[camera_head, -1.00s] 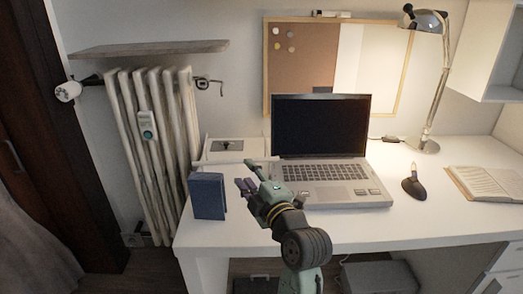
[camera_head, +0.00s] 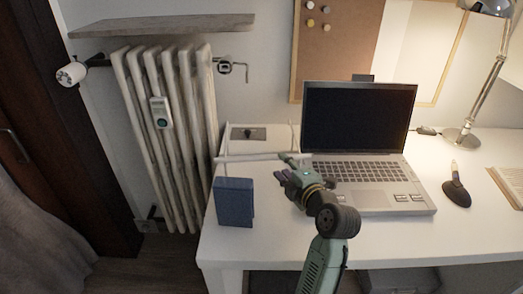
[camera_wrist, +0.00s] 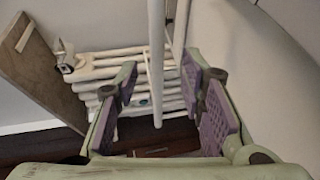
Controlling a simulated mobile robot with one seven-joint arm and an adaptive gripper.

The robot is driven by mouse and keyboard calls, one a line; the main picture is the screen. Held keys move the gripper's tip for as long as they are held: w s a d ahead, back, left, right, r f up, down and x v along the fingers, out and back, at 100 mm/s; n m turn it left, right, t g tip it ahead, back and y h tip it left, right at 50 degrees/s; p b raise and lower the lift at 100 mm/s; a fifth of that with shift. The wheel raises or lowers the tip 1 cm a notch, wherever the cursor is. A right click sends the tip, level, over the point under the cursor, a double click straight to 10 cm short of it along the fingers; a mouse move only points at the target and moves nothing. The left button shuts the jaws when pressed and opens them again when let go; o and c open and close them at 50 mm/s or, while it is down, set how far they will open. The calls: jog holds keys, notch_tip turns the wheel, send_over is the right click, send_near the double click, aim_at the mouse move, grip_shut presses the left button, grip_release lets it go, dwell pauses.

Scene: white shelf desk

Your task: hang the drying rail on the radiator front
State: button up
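The drying rail (camera_head: 262,157) is a thin white bar frame at the desk's left, behind the blue book. In the wrist view, its long white bar (camera_wrist: 155,60) shows in the gap between my fingers, clear of both pads. My gripper (camera_head: 286,168) is open near the rail's right end, beside the laptop. The white ribbed radiator (camera_head: 165,135) stands on the wall left of the desk. It also shows sideways beyond my fingers in the wrist view (camera_wrist: 107,70). How the rail rests on the desk is partly hidden.
The blue book (camera_head: 235,202) stands upright near the desk's front left edge. The open laptop (camera_head: 360,135) is close to the right of my gripper. A wooden shelf (camera_head: 165,27) hangs above the radiator. A grey device (camera_head: 162,112) sits on the radiator's front.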

aim_at(278, 159)
jog(key=p+x, duration=0.1)
jog(key=x, duration=0.2)
jog(key=p+x, duration=0.1)
jog(key=x, duration=0.1)
jog(key=shift+w+r+p, duration=0.1)
jog(key=shift+r+p, duration=0.15)
jog(key=shift+p, duration=0.1)
jog(key=shift+w+a+f, duration=0.1)
jog(key=shift+w+f, duration=0.1)
jog(key=shift+c, duration=0.3)
grip_shut()
jog(key=shift+r, duration=0.1)
